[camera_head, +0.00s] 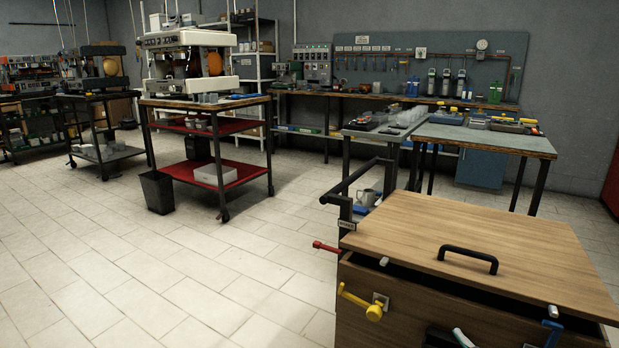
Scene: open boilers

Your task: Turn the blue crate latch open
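The wooden crate (395,300) stands at the bottom right, with a light wood lid (450,235) that bears a black handle. A dark gap shows under the lid's front edge. The blue latch (553,331) is on the crate's front at the right, cut off by the bottom edge of the view. Its lower part is hidden, so I cannot tell how it is turned. A yellow latch (362,303) is at the front left, and a red latch (326,246) sticks out at the left side. Neither gripper can be made out.
A black and white piece (462,337) shows at the crate's lower front; I cannot tell what it is. A workbench (485,138) and a cart with a metal jug (367,197) stand behind the crate. The tiled floor (200,285) to the left is clear.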

